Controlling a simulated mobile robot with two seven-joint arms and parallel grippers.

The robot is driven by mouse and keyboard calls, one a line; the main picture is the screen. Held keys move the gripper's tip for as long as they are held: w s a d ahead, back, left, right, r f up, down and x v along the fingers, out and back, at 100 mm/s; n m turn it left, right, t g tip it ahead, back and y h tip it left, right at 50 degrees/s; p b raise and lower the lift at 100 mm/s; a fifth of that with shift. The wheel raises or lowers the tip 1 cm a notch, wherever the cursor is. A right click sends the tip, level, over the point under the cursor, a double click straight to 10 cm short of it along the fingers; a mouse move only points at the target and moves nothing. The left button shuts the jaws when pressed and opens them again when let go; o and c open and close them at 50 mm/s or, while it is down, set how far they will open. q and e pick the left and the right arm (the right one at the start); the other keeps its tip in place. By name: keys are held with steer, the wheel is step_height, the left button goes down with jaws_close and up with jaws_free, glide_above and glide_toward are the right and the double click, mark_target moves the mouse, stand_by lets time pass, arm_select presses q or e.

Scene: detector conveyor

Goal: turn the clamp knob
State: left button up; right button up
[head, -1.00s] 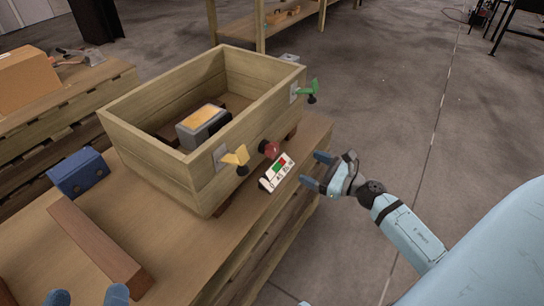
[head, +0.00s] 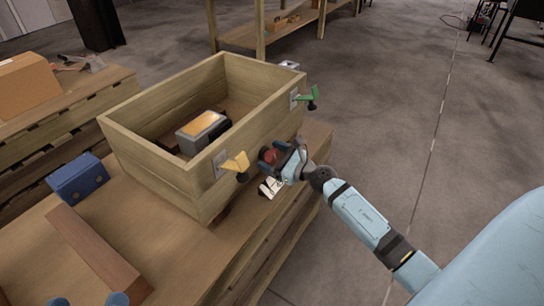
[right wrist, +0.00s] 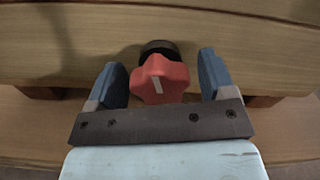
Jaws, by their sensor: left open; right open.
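The red clamp knob (head: 269,156) sits on the right-hand outer wall of the wooden box (head: 152,158). In the right wrist view the red knob (right wrist: 160,80) has a pale line on its face and a black base against the wood. My right gripper (head: 281,156) is open, and its blue fingers stand on either side of the knob with gaps to both. In the right wrist view the right gripper (right wrist: 162,85) has the knob roughly midway between its fingertips. My left gripper (head: 88,300) shows only its blue fingertips at the bottom left, apart and empty.
A yellow clamp lever (head: 236,162) and a green one (head: 308,97) stick out from the box wall. A white label plate (head: 271,187) is partly behind my right gripper. A grey device lies in the box. A blue block (head: 77,175) and brown bar (head: 98,252) lie left.

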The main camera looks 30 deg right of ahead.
steer(key=shift+c, duration=0.3)
steer(key=c, duration=0.9)
steer(key=shift+o, duration=0.2)
